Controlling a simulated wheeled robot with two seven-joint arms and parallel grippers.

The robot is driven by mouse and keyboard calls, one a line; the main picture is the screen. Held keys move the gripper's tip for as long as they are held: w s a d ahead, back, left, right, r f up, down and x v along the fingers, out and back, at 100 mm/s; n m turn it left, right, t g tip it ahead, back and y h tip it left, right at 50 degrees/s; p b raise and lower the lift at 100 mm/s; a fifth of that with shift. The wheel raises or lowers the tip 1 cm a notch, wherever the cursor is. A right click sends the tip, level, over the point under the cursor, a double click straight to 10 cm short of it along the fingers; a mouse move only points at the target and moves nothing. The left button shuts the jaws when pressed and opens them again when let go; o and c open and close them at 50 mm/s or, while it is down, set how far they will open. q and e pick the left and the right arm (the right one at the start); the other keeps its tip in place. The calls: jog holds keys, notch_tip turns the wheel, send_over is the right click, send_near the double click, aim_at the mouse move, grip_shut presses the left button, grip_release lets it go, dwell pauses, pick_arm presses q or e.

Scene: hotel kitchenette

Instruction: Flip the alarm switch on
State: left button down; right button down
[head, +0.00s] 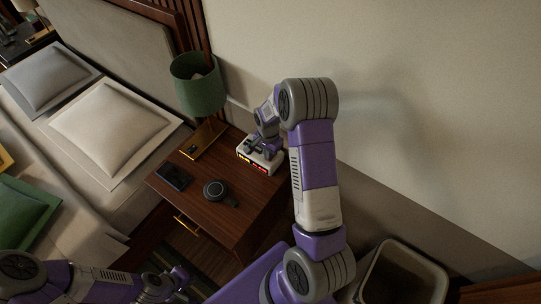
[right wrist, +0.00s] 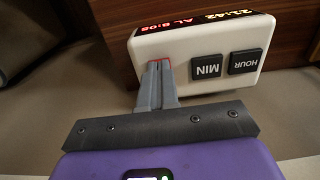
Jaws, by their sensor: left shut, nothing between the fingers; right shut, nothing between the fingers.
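The white alarm clock (head: 246,160) stands on the wooden nightstand with its lit display facing front. In the right wrist view the clock (right wrist: 188,50) appears upside down, with black HOUR (right wrist: 245,62) and MIN (right wrist: 207,67) buttons on top. My right gripper (right wrist: 158,68) is shut and empty, its fingertips at the clock's top beside MIN. A thin red edge (right wrist: 166,61) shows around the fingertips; the alarm switch itself is hidden or cannot be made out. In the head view my right gripper (head: 254,146) is over the clock. My left gripper (head: 184,277) is shut, low at the front left, away from the clock.
On the nightstand (head: 230,220) are a green lamp (head: 198,88), a phone (head: 174,177) and a round black object (head: 216,190). The bed (head: 70,170) is at left, the wall (head: 430,110) behind, and a bin (head: 405,275) at lower right.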

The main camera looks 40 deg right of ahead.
jog(key=shift+r+p, duration=2.65)
jog(key=shift+r, duration=0.85)
